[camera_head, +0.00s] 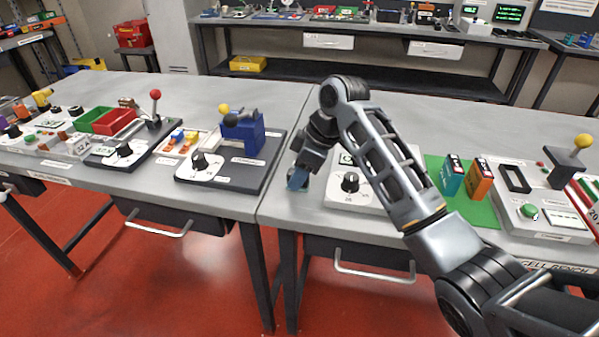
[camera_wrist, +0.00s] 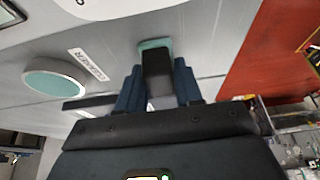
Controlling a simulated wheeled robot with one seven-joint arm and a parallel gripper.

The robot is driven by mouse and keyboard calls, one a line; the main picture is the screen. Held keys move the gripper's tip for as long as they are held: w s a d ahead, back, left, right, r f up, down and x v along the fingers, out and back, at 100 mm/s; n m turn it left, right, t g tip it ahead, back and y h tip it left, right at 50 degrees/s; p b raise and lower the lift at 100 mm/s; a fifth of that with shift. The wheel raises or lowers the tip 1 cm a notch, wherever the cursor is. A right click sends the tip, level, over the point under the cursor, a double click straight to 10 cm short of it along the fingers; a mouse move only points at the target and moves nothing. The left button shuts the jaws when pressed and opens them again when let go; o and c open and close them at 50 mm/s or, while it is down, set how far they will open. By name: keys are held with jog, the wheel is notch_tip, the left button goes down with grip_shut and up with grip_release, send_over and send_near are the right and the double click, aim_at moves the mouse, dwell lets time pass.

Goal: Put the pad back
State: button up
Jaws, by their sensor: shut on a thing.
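My gripper (camera_wrist: 158,88) has two blue fingers shut on the pad (camera_wrist: 157,68). The pad has a dark block-like grip between the fingers and a teal edge showing beyond them. In the head view, my gripper (camera_head: 298,178) is low over the bench near its left front corner, and the pad is not clear there. I cannot tell whether the pad touches the bench. A round white dish with a teal inside (camera_wrist: 55,84) is beside the gripper in the wrist view, apart from the pad. A label by it seems to read "CLEANER" (camera_wrist: 88,64).
A dark flat strip (camera_wrist: 88,101) lies near the dish. A white panel with a black knob (camera_head: 350,182) stands right of my gripper. A green mat (camera_head: 480,211) holds a teal cell (camera_head: 452,176) and an orange cell (camera_head: 479,180). The bench edge is close to my gripper.

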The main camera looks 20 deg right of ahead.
jog(key=o, duration=1.1)
jog(key=shift+f, duration=0.1)
jog(key=v, duration=1.2)
jog(key=shift+r, duration=0.2)
jog(key=shift+a, duration=0.1)
